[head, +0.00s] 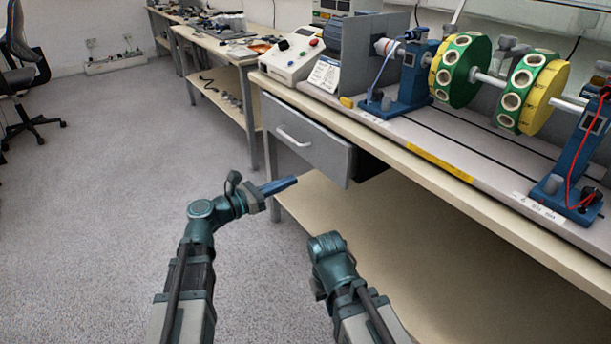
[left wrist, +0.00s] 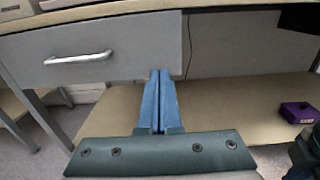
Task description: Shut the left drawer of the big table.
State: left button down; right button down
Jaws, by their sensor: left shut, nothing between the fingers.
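The left drawer (head: 320,153) of the big table (head: 430,180) has a grey front with a pale bar handle (head: 293,136). It stands partly pulled out, and a dark gap shows behind its right end. In the left wrist view the drawer front (left wrist: 120,55) fills the upper left, with its handle (left wrist: 78,58) on the left. My left gripper (head: 292,182) is shut and empty, with blue fingers, below and in front of the drawer. In the left wrist view its fingertips (left wrist: 160,73) overlap the drawer's lower right edge; contact cannot be told. My right arm shows, but its fingers are hidden.
A rig with green and yellow discs (head: 456,70) and a control box (head: 291,55) stand on the table. A lower shelf (head: 335,215) runs under the drawer. A purple box (left wrist: 298,112) lies on that shelf. The floor (head: 100,220) to the left is clear.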

aim_at(335, 162)
pick_arm(q)
jog(key=x, duration=1.3)
jog(key=x, duration=0.4)
jog(key=shift+w+d+f, duration=0.1)
jog(key=shift+w+d, duration=0.1)
jog(key=shift+d, duration=0.05)
pick_arm(e)
jog(key=shift+a, duration=0.15)
